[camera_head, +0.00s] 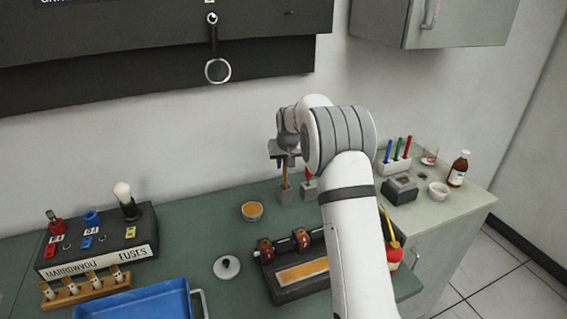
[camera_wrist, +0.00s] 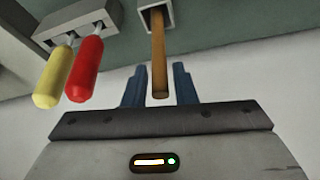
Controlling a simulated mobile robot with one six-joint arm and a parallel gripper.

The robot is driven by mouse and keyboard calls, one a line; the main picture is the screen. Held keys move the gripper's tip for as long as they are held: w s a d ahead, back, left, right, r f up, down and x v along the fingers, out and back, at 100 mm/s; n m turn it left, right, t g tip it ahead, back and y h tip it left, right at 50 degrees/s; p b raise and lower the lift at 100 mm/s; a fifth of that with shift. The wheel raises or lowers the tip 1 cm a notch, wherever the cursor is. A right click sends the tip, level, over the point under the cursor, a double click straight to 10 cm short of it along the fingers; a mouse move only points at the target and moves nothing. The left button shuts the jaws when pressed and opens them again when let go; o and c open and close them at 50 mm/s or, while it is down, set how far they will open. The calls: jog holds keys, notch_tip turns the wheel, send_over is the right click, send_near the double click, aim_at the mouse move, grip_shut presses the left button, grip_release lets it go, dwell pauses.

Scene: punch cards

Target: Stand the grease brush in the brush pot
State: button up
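A wooden-handled tool, which looks like the grease brush (camera_head: 285,179), stands upright in a small grey square pot (camera_head: 286,196) at the back of the green bench. In the wrist view its handle (camera_wrist: 159,55) rises out of the pot's square mouth (camera_wrist: 143,12). Its lower end is hidden inside the pot. My gripper (camera_head: 284,158) is above the pot. In the wrist view its two blue fingers (camera_wrist: 159,88) stand on either side of the handle, with a gap on both sides. My gripper is open and holds nothing.
A grey holder (camera_head: 309,190) with red (camera_wrist: 86,68) and yellow (camera_wrist: 55,76) handled tools stands close beside the pot. A dish (camera_head: 252,211), fuse box (camera_head: 98,243), blue tray (camera_head: 140,301) and black two-reel device (camera_head: 300,272) occupy the bench. A red jar (camera_head: 394,258) is right of my arm.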

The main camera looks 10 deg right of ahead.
jog(key=shift+o, duration=1.3)
jog(key=b+v, duration=0.1)
jog(key=v, duration=0.6)
jog(key=shift+s+r+b, duration=0.2)
jog(key=shift+r+b, duration=0.15)
jog(key=shift+r, duration=0.05)
jog(key=s+r, duration=0.3)
jog(key=s, duration=0.8)
jog(key=s+r, duration=0.3)
jog(key=s, duration=0.8)
jog(key=s+f, duration=0.2)
jog(key=s, duration=0.9)
jog(key=s+f+g, duration=0.1)
jog(key=s+f, duration=0.2)
jog(key=s, duration=0.8)
jog(key=shift+a, duration=0.2)
